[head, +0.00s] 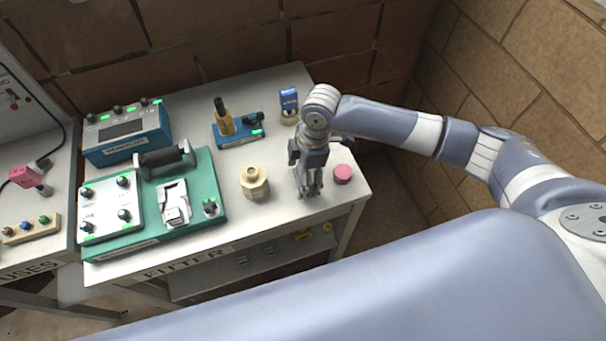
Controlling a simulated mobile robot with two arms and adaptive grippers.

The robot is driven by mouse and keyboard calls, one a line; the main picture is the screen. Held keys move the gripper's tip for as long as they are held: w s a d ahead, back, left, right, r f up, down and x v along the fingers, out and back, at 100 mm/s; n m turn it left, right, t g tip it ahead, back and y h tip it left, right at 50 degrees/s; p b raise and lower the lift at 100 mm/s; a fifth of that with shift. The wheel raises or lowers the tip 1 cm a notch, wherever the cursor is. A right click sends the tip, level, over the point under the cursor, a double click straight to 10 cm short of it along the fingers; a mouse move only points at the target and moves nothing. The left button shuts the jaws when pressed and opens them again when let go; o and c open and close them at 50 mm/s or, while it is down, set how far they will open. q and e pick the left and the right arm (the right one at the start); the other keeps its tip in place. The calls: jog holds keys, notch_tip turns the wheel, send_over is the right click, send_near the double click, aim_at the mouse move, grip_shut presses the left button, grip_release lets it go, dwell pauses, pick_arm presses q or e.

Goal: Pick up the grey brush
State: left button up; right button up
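My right gripper (311,190) hangs over the right part of the white FITTER table (225,228), fingers pointing down. Its fingers look close together, but I cannot tell whether they are open or shut, or whether they hold anything. I cannot make out a grey brush for certain. A pale shape shows partly behind the gripper, but it is too hidden to identify. My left gripper is not in view.
A pink round piece (342,174) lies just right of the gripper, and a beige hexagonal piece (254,183) stands to its left. A blue stand (238,134), a small blue box (288,101), a green tray (208,170) and a blue device (127,133) are also on the table.

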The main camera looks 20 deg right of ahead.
jog(key=c, duration=1.2)
jog(key=shift+o, duration=0.2)
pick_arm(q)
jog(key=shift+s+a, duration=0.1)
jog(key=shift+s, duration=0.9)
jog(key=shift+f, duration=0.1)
pick_arm(e)
jog(key=shift+r, duration=0.1)
jog(key=shift+r, duration=0.45)
notch_tip(320, 180, up, 3)
jog(key=shift+f+b, duration=0.2)
jog(key=shift+b, duration=0.65)
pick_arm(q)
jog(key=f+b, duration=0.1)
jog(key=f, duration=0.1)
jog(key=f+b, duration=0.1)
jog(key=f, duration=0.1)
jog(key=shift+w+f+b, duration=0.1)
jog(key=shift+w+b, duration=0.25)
pick_arm(e)
jog(key=s+a+r, duration=0.1)
jog(key=s, duration=1.5)
jog(key=shift+a+r, duration=0.2)
jog(key=shift+a, duration=0.2)
